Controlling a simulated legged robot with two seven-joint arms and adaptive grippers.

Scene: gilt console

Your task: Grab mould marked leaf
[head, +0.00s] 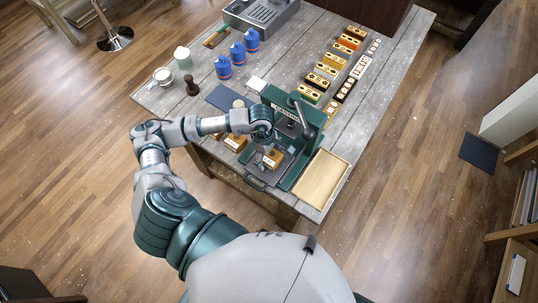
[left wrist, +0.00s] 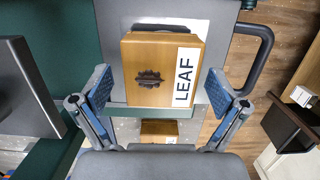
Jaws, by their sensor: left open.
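The mould marked LEAF (left wrist: 150,70) is a light wooden block with a dark leaf-shaped cavity and a white label. It rests on the grey plate of the green press (head: 311,153), and its wooden top shows in the head view (head: 272,159). My left gripper (left wrist: 160,90) is open, with one blue-padded finger on each side of the mould and a gap at both sides. In the head view my left gripper (head: 264,153) hangs over the press plate. My right gripper is not in view.
Another wooden mould (left wrist: 159,128) shows partly below the LEAF one in the wrist view. A dark handle (left wrist: 262,50) loops out beside the plate. A wooden tray (head: 321,179) lies right of the press. Blue bottles (head: 237,53) and rows of blocks stand farther back.

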